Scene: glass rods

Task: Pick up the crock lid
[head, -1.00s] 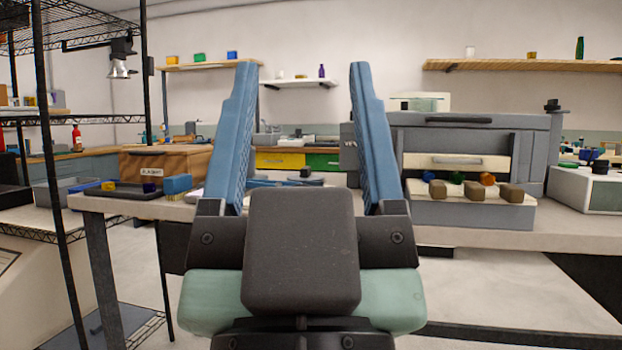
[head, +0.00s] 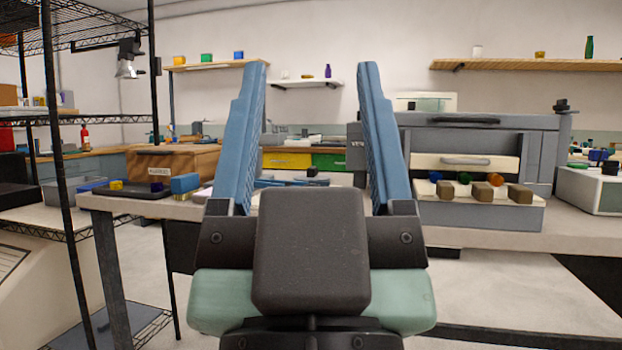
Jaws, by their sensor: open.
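I cannot make out a crock or its lid in the head view. My gripper (head: 312,66) is raised in the middle of the view, with its two blue fingers apart and nothing between them. It points toward the benches at the back. The fingers and the dark gripper body cover part of the bench behind them.
A bench (head: 590,232) at the right bears a grey furnace-like box (head: 545,125) and a low grey block (head: 470,217) with several small coloured pieces. A brown case (head: 172,162) and a dark tray (head: 130,190) are at the left. A black wire rack (head: 62,120) stands at the far left.

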